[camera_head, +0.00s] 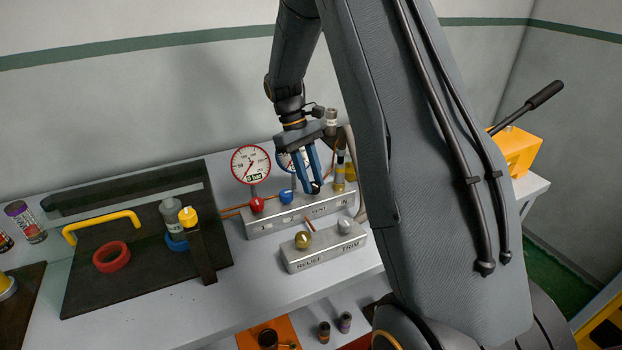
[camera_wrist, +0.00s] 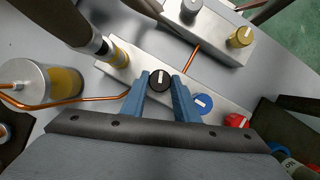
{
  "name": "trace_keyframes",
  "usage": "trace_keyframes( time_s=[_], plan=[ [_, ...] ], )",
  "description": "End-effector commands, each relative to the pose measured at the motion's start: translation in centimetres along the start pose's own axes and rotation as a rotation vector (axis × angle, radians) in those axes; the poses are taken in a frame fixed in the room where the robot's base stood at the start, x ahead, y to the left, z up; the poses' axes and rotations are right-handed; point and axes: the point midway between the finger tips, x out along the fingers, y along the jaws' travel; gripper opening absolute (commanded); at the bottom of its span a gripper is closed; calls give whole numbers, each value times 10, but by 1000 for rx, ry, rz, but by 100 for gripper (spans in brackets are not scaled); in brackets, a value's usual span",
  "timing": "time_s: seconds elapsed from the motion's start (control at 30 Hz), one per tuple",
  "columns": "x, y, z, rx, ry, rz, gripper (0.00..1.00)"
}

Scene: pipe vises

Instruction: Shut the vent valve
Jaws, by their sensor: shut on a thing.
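My gripper (camera_head: 312,188) is shut on a black knob (camera_wrist: 159,80) on the long grey valve block (camera_head: 262,229). The blue fingers sit on either side of the knob in the wrist view (camera_wrist: 160,88). The knob's white mark runs nearly along the fingers. A blue knob (camera_head: 286,196) and a red knob (camera_head: 257,205) stand on the same block. They also show in the wrist view, blue (camera_wrist: 202,103) and red (camera_wrist: 236,121), with slanted marks.
A smaller block (camera_head: 325,254) marked RELIEF and TRIM bears a brass knob (camera_head: 302,240) and a silver knob (camera_head: 345,225). A round gauge (camera_head: 251,164) stands behind the red knob. Yellow-banded fittings (camera_wrist: 120,57) and copper pipe (camera_wrist: 95,99) crowd the black knob's far side.

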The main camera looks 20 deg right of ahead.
Motion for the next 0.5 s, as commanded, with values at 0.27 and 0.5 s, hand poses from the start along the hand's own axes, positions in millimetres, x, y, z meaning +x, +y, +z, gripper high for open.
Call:
trace_keyframes(
  time_s=[0.27, 0.5],
  plan=[
    [0, 2, 1, 196, -1, -82, 5],
    [0, 2, 1, 302, -1, -126, 5]
  ],
)
